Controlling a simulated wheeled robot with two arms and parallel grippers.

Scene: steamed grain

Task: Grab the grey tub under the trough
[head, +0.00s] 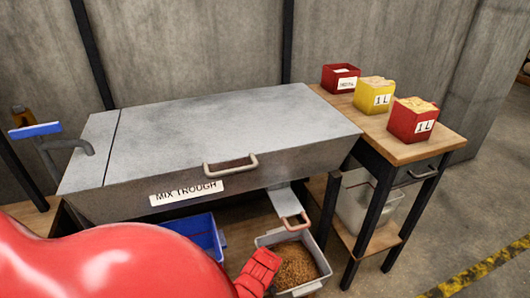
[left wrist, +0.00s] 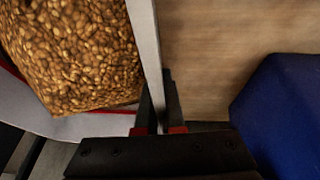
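The grey tub (head: 318,258), full of brown grain, sits on the lower shelf under the front right of the mix trough (head: 230,130). My left gripper (head: 270,282) is at the tub's left side in the head view. In the left wrist view, the tub's thin pale wall (left wrist: 148,45) runs between the two close fingers of my left gripper (left wrist: 160,105), which look shut on it. Grain (left wrist: 75,50) lies on one side of the wall, wooden shelf on the other. My right gripper is not in view.
A blue tub (head: 205,235) stands left of the grey tub; it shows in the left wrist view (left wrist: 285,110). A chute with a copper handle (head: 292,222) hangs just above the grey tub. A side table (head: 425,145) with several boxes stands right.

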